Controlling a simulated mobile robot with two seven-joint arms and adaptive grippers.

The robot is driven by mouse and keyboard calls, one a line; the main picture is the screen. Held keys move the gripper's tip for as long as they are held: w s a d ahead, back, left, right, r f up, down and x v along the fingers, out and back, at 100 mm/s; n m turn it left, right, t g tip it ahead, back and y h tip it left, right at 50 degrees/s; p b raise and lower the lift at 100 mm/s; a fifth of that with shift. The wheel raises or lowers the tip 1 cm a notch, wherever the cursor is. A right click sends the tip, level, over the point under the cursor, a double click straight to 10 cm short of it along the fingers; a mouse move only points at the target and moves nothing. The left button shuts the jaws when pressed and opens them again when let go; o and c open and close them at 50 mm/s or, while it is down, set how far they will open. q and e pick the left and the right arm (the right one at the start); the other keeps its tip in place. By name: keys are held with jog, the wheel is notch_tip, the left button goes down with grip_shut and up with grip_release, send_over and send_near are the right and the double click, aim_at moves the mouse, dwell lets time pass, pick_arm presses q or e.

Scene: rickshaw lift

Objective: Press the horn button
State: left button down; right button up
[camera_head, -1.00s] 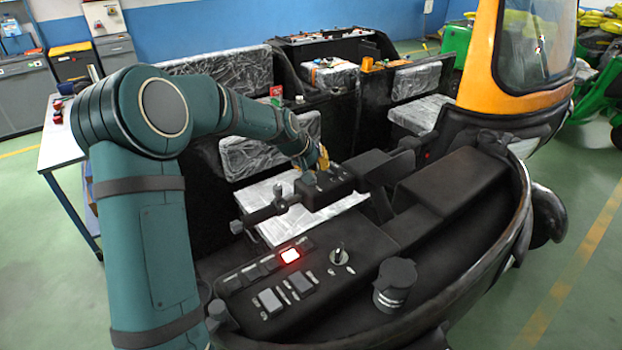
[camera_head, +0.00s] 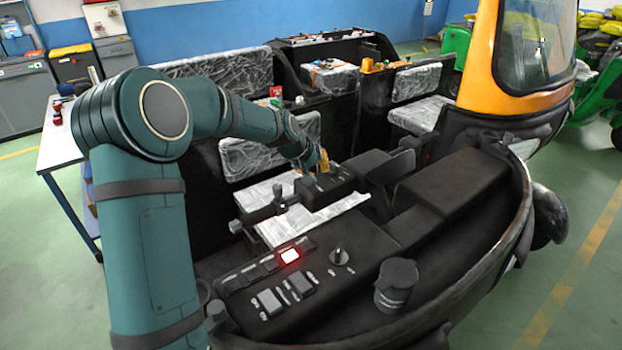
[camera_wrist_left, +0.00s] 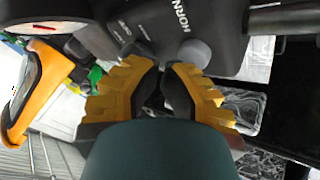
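The dark handlebar switch box (camera_head: 325,187) sits in the middle of the rickshaw cab in the head view. In the left wrist view, the box (camera_wrist_left: 222,22) bears a white HORN label (camera_wrist_left: 181,16). A round grey button (camera_wrist_left: 195,52) lies just below that label. My left gripper (camera_wrist_left: 163,70) has yellow ribbed fingers, tips close together with nothing visible held between them. Its right fingertip overlaps the button's lower edge in the picture; I cannot tell whether they touch. In the head view, the left gripper (camera_head: 324,160) is small and partly hidden beside the box. My right gripper is out of view.
The black dashboard (camera_head: 320,275) with a lit red switch (camera_head: 290,255) and a key knob (camera_head: 339,257) is nearer. Plastic-wrapped seats (camera_head: 225,70) stand behind. A white table (camera_head: 62,135) is at the left. Green floor (camera_head: 590,240) is open at the right.

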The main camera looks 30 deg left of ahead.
pick_arm(q)
jog(key=shift+f+b, duration=0.4)
jog(key=shift+f, duration=0.05)
dwell(0.3)
jog(key=shift+r, duration=0.15)
jog(key=shift+r+p, duration=0.55)
jog(key=shift+r, duration=0.25)
jog(key=shift+r+p, duration=1.6)
jog(key=shift+r, duration=0.85)
